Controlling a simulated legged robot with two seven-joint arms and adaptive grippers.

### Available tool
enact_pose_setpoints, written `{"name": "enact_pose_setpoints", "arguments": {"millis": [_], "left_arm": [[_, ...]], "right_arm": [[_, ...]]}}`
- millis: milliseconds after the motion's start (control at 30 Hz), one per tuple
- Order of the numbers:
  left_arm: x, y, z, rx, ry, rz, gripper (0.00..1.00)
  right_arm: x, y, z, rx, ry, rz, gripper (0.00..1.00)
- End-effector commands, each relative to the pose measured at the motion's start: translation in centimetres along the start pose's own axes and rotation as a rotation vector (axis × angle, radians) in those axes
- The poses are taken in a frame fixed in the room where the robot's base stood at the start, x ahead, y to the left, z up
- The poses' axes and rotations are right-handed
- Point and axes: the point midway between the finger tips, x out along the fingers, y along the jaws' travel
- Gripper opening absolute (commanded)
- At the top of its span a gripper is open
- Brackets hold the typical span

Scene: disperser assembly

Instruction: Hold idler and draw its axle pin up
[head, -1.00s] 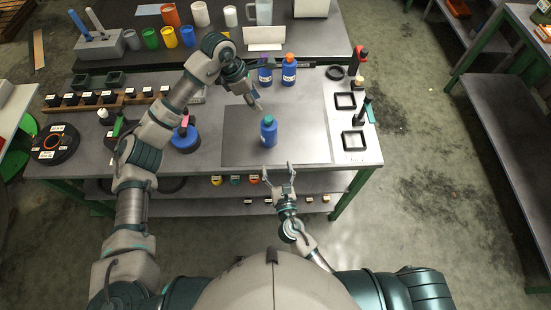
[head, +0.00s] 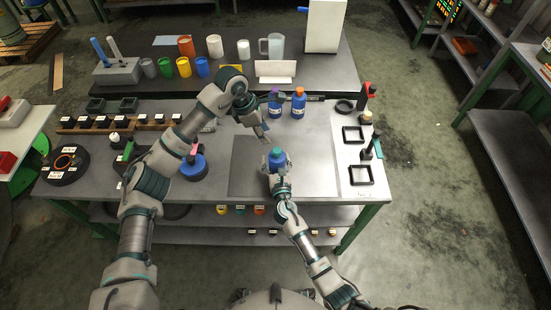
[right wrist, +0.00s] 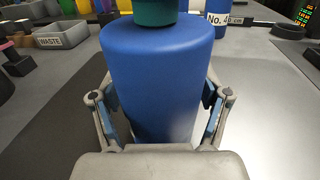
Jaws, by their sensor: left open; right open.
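I cannot identify an idler or its axle pin for certain. A blue bottle with a green cap (head: 277,158) stands on the dark mat; it fills the right wrist view (right wrist: 160,75). My right gripper (head: 278,172) is at the bottle's near side. In the right wrist view its open fingers (right wrist: 160,115) lie one on each side of the bottle body. My left gripper (head: 265,139) is open and empty, above the mat just behind and left of the green cap. A blue round piece with a pink upright part (head: 194,166) sits left of the mat.
Blue bottles with a purple cap (head: 274,104) and an orange cap (head: 298,104) stand behind the mat (head: 245,178). Square black frames (head: 360,176) lie at the right. A black disc (head: 65,163) and a row of dark blocks (head: 120,121) are at the left. The mat's right side is clear.

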Motion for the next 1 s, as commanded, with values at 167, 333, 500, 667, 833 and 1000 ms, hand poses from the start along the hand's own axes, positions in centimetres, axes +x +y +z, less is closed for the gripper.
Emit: {"name": "enact_pose_setpoints", "arguments": {"millis": [167,333,500,667,833,1000], "left_arm": [[0.0,-0.02,-0.01,0.0,0.0,0.0,0.42],[0.0,-0.01,-0.01,0.0,0.0,0.0,0.42],[0.0,0.0,-0.01,0.0,0.0,0.0,0.42],[0.0,0.0,-0.01,0.0,0.0,0.0,0.42],[0.0,-0.01,0.0,0.0,0.0,0.0,0.42],[0.0,-0.01,0.0,0.0,0.0,0.0,0.42]], "right_arm": [[0.42,0.02,-0.03,0.0,0.001,0.0,0.76],[0.4,0.02,-0.02,0.001,0.001,0.0,0.76],[0.4,0.02,-0.02,0.001,0.001,0.0,0.33],[0.38,0.02,-0.03,0.001,0.001,0.0,0.0],[0.37,0.02,-0.04,0.0,0.001,0.0,0.0],[0.37,0.02,-0.05,0.001,0.001,0.0,0.41]]}}
